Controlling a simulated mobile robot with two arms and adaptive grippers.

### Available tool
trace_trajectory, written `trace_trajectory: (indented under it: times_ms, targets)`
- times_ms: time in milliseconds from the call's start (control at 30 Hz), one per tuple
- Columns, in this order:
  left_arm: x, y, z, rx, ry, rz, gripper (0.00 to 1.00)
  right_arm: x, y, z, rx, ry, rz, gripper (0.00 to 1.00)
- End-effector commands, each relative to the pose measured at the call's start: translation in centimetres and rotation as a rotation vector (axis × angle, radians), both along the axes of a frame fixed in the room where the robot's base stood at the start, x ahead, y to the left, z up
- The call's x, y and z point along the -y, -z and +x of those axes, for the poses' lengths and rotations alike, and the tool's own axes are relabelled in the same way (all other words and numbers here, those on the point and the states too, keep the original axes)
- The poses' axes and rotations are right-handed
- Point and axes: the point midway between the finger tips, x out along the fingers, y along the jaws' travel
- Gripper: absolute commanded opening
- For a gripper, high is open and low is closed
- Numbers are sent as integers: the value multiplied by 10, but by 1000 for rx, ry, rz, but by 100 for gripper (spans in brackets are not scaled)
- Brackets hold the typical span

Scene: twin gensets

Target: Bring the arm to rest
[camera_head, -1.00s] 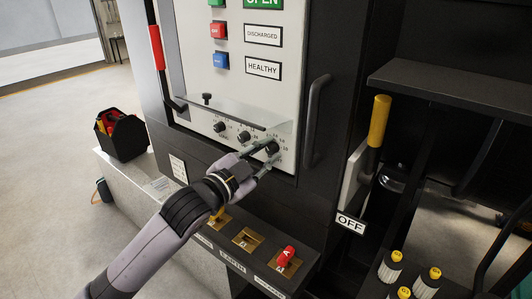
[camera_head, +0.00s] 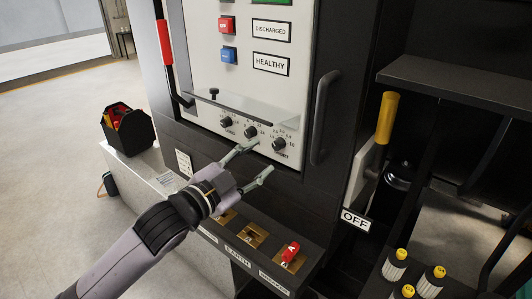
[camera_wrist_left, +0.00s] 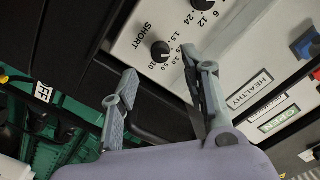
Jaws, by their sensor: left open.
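My left gripper (camera_head: 258,163) is open and empty in the head view, in front of the lower edge of the white control panel (camera_head: 200,75). Its fingers are apart and clear of the row of black knobs. The right-hand knob (camera_head: 279,144) sits just above the fingers; it also shows in the left wrist view as the knob labelled SHORT (camera_wrist_left: 160,51). The middle knob (camera_head: 251,132) and left knob (camera_head: 226,122) are further up-left. In the left wrist view the open fingers (camera_wrist_left: 160,85) spread with nothing between them. My right gripper is not in view.
A ledge with a red switch (camera_head: 291,251) lies below the gripper. A black vertical handle (camera_head: 322,118) stands right of the panel, then a yellow-handled lever (camera_head: 386,118) and an OFF label (camera_head: 355,219). A black toolbox (camera_head: 130,130) sits at left. Open floor (camera_head: 50,180) lies left.

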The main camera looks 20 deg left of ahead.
Motion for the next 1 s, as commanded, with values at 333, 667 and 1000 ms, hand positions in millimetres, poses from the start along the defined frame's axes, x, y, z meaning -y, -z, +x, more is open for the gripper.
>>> trace_trajectory:
  times_ms: [333, 667, 1000]
  targets:
    - [-5, 0, -14, 0, 0, 0, 42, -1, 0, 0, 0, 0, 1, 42]
    - [-5, 2, -14, -6, -2, -2, 42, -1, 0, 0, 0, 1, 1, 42]
    - [-15, 162, -69, -518, -220, -133, 42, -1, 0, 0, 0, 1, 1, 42]
